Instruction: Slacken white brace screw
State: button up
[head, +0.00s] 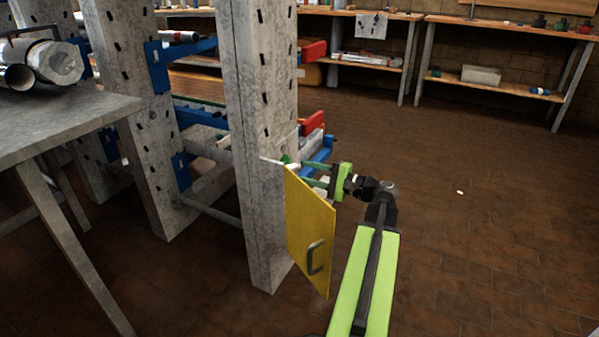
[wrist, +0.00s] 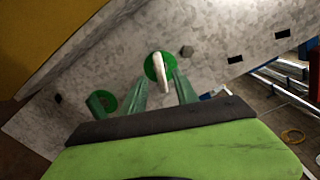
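The white screw handle (wrist: 161,72), a slim tab on a round green disc (wrist: 150,66), sits on the face of a grey metal post (wrist: 215,45) in the wrist view. My gripper (wrist: 161,77) has its two green fingers apart. The white tab shows between the fingertips, with a gap on both sides; I cannot tell how deep the tips reach. In the head view my gripper (head: 303,172) is at the grey post (head: 262,110), just behind the top of a yellow panel. A small green part (head: 287,159) shows there; the tab is hard to make out.
The yellow panel (head: 309,230) with a grey handle stands close to my arm. Red and blue rack arms (head: 312,122) project behind. Open brick floor lies right.

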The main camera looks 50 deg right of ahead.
aim_at(297, 168)
jog(key=x, duration=0.5)
jog(key=shift+w, duration=0.4)
jog(key=shift+s+d, duration=0.1)
grip_shut()
